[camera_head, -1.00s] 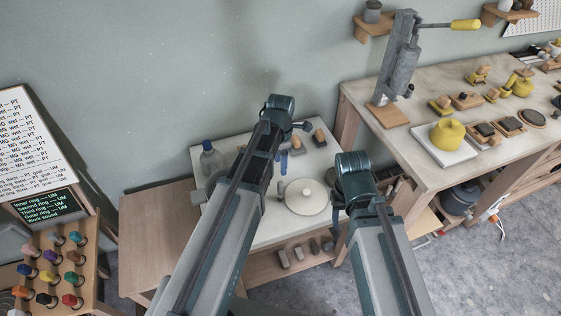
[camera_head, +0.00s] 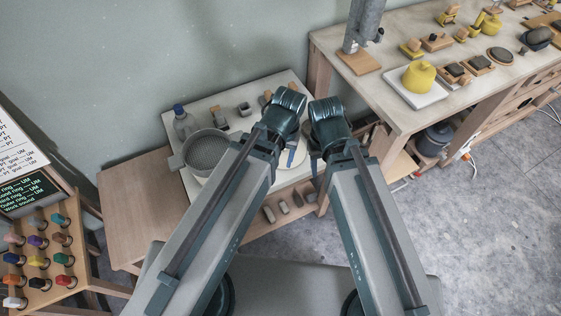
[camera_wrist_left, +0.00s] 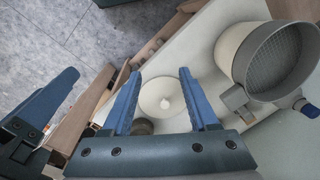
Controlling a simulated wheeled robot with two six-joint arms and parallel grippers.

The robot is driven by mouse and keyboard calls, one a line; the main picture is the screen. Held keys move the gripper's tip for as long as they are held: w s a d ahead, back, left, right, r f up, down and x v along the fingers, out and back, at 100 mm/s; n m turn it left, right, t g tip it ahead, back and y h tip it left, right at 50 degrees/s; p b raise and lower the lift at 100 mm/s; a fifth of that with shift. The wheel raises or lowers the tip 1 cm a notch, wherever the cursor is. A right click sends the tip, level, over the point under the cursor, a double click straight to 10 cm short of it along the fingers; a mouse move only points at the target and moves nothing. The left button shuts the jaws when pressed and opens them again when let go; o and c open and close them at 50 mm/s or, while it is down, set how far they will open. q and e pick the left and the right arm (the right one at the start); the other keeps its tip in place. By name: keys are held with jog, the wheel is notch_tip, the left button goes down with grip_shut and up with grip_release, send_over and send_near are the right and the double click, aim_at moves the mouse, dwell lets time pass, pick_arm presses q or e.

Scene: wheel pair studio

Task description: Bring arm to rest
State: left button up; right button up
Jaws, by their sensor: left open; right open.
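My left gripper (camera_wrist_left: 158,78) is open in the left wrist view, with its two blue fingers apart and nothing between them. Below and beyond them is a round cream lid or plate with a small knob (camera_wrist_left: 165,103). In the head view my left arm comes in from the lower left and its wrist hangs over the white tabletop (camera_head: 217,104). My right gripper (camera_head: 316,163) hangs just right of it, clear of the table, with no object seen in it. One right finger (camera_wrist_left: 45,95) also shows at the left of the wrist view.
A grey sieve-like pan (camera_head: 206,150) and a blue-capped bottle (camera_head: 183,122) stand on the low table. A workbench (camera_head: 440,118) with a yellow kettle-like pot (camera_head: 418,77) is at right. A rack of coloured knobs (camera_head: 38,258) is at lower left. Floor at right is open.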

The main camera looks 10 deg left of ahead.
pick_arm(q)
jog(key=m, duration=0.1)
jog(key=s+m, duration=0.1)
jog(key=m, duration=0.1)
jog(key=shift+s+d, duration=0.3)
jog(key=shift+c, duration=0.3)
dwell(0.9)
